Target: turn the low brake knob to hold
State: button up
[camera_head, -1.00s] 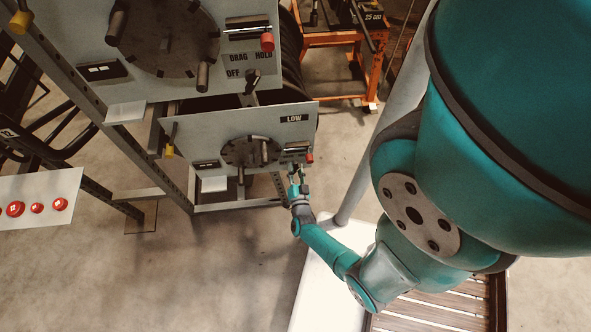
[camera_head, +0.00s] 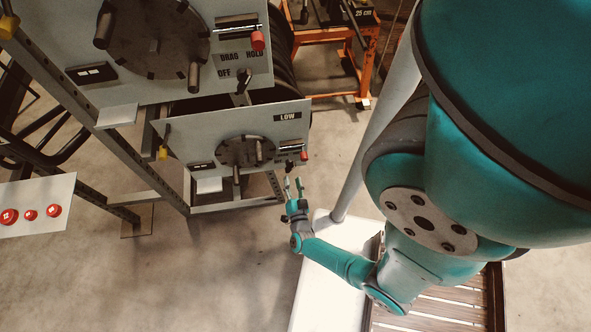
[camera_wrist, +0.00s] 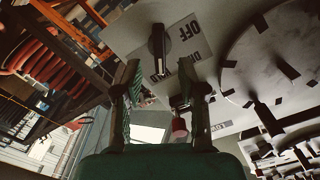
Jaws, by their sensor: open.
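The low brake knob (camera_wrist: 157,47) is a dark bar-shaped handle on a pale label plate (camera_wrist: 190,45) in the wrist view. The picture there is roughly upside down; OFF shows at upper right, with DRAG and HOLD lettering partly covered by a finger. Which word the knob points at I cannot tell. My gripper (camera_wrist: 158,85) is open and empty, its fingers spread either side of the line to the knob, apart from it.
The LOW panel carries a dark disc (camera_head: 245,151) with handles and a red-tipped lever (camera_head: 303,155). The upper panel has its own brake knob (camera_head: 243,78). A red-button panel (camera_head: 50,190) is at left. An orange stand (camera_head: 370,70) is behind. Floor left of my arm is clear.

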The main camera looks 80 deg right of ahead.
jog(key=shift+v, duration=2.8)
jog(key=s+a+r+n+t+y, duration=0.2)
jog(key=a+r+n+y, duration=0.3)
jog(key=r, duration=0.7)
jog(key=s+a+r+n+t+y, duration=0.2)
jog(key=a+r+n+y, duration=0.4)
jog(key=r, duration=0.7)
jog(key=s+a+r+n+t+y, duration=0.2)
jog(key=a+r+n+y, duration=0.3)
jog(key=a+r+n, duration=0.3)
notch_tip(320, 180, up, 5)
jog(key=shift+a+f+n+t+y, duration=0.2)
jog(key=shift+a+n+t+y, duration=0.1)
jog(key=shift+a+t, duration=0.75)
jog(key=shift+a, duration=0.1)
